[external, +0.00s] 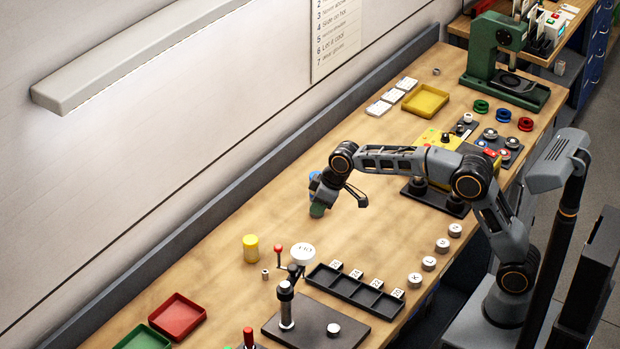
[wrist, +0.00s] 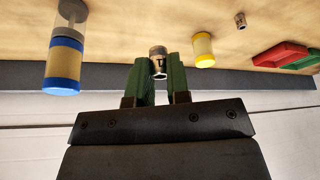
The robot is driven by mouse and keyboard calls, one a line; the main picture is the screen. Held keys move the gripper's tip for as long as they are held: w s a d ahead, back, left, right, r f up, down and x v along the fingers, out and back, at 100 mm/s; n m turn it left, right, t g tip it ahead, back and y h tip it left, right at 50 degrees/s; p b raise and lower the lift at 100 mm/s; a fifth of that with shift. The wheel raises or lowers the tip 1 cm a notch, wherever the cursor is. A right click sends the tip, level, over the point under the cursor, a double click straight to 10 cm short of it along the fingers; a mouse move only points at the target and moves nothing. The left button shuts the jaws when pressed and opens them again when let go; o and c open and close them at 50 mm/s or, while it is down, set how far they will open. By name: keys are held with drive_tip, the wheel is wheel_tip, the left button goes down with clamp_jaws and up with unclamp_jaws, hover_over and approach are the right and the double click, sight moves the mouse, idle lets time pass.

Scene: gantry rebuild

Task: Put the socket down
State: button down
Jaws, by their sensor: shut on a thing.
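The socket (wrist: 158,66), a small metal cylinder with a dark mark like a T, sits between the green fingers of my gripper (wrist: 160,78) in the wrist view. My gripper is shut on it.
A blue-and-yellow jar (wrist: 64,62) stands close by. A yellow cylinder (external: 250,249) and a small metal piece (external: 265,273) stand nearer the camera. A black slotted tray (external: 345,289), a post fixture (external: 287,312) and a red tray (external: 178,317) lie beyond. Bench around my gripper is mostly clear.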

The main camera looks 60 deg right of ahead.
drive_tip(key=s+a+r+n+b, duration=0.15)
drive_tip(key=s+a+b, duration=0.3)
drive_tip(key=s, duration=0.45)
drive_tip(key=p, duration=0.4)
approach(284, 258)
drive_tip(key=shift+w+a+f+m, duration=0.3)
drive_tip(key=shift+w+f, duration=0.35)
drive_tip(key=shift+w, duration=0.15)
drive_tip(key=shift+w+a+f, duration=0.15)
drive_tip(key=shift+w+f, duration=0.35)
drive_tip(key=shift+f, duration=1.7)
drive_tip(key=shift+f+b, duration=0.25)
drive_tip(key=shift+b, duration=0.05)
drive_tip(key=c, duration=1.1)
unclamp_jaws()
drive_tip(key=shift+r, duration=0.1)
